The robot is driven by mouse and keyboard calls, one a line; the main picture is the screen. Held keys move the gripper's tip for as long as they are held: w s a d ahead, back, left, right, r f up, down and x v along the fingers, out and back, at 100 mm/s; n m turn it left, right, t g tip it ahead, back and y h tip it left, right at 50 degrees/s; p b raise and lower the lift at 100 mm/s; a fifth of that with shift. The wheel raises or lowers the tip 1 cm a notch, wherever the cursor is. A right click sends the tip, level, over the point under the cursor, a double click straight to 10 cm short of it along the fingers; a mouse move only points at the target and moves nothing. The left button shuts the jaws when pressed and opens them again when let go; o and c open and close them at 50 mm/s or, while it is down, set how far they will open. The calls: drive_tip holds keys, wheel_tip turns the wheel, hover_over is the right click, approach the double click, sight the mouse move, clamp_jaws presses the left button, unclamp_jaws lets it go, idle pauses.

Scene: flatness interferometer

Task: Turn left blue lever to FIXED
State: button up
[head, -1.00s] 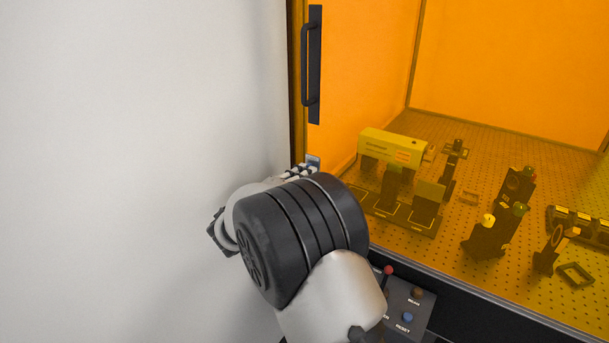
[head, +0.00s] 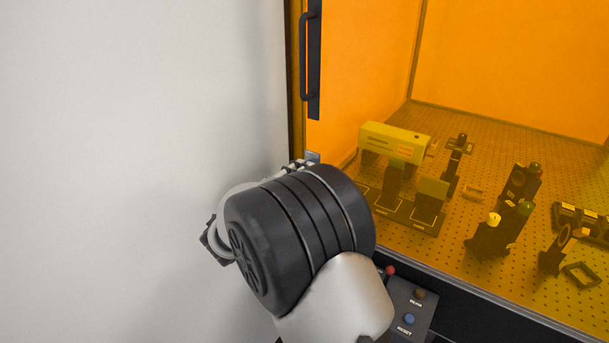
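No blue lever can be made out in the head view. My arm's large dark joint and pale link fill the lower middle and cover what lies behind them. My gripper is mostly hidden behind this joint. Small silver and black parts show above the joint, close to the left edge of the orange window, and may belong to the gripper. I cannot see its fingertips, whether it is open or shut, or whether it touches anything.
A control box (head: 424,306) with a blue RESET button (head: 409,319) and a red knob (head: 390,270) sits lower right of my arm. A black door handle (head: 306,55) is above. Behind orange panels, a yellow instrument (head: 392,142) and several optics mounts stand on a perforated table.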

drive_tip(key=o, duration=0.4)
drive_tip(key=shift+s+a+r, duration=0.2)
drive_tip(key=shift+s+r, duration=0.1)
drive_tip(key=shift+s, duration=0.45)
drive_tip(key=shift+c, duration=0.2)
drive_tip(key=r+v, duration=0.2)
drive_tip(key=v, duration=1.9)
drive_tip(key=shift+s, duration=0.5)
drive_tip(key=shift+d, duration=0.15)
